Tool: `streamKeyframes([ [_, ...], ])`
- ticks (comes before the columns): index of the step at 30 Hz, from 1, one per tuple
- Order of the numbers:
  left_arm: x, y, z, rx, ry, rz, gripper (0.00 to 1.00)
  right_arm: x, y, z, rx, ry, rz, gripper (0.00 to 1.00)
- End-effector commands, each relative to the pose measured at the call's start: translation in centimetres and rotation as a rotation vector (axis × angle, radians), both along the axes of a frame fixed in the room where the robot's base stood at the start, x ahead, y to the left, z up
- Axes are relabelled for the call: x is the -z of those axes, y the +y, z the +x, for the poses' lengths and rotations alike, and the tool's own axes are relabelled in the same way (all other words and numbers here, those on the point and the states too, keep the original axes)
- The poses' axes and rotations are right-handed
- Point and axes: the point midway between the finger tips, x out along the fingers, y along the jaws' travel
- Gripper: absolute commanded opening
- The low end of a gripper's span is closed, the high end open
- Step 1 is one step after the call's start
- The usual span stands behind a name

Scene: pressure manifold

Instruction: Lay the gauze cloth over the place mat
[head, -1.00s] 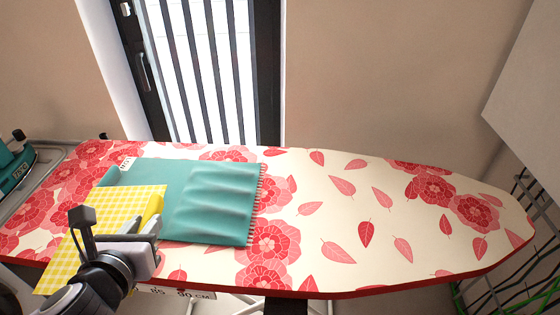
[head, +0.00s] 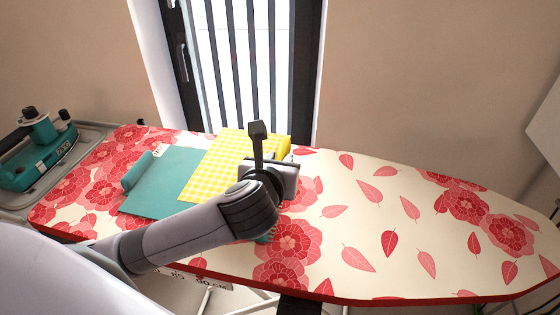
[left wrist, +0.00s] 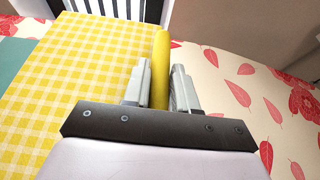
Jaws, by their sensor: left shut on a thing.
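The yellow checked cloth (head: 225,157), which I take as the gauze cloth, lies partly over the right and far part of the teal place mat (head: 165,185). The mat's left part is bare, and its left end is curled up. My arm hides most of its near right part. My left gripper (head: 283,166) is at the cloth's right side, above the board. In the left wrist view its fingers (left wrist: 160,85) are shut on a raised yellow fold of the cloth (left wrist: 75,75). My right gripper is not in view.
The ironing board (head: 365,225), patterned with red flowers and leaves, is clear to the right. A teal iron (head: 40,145) stands on the rest at the far left. A barred door (head: 245,65) and a wall lie behind the board.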

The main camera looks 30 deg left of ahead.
Motion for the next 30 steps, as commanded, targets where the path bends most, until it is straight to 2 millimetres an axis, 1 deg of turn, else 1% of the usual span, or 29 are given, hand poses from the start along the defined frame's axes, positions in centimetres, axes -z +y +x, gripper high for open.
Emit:
streamKeyframes([
  [15,4.9,0.0,-0.1,0.002,0.003,0.001,0.00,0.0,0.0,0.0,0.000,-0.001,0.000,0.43],
  [18,5.8,0.0,-0.1,0.003,0.002,0.001,0.00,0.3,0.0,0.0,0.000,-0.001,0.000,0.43],
  [24,6.7,0.0,-0.1,0.003,0.001,0.001,0.00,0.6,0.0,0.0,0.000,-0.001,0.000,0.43],
  [30,7.0,0.0,-0.1,0.002,0.000,0.000,0.00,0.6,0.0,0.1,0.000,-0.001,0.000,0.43],
])
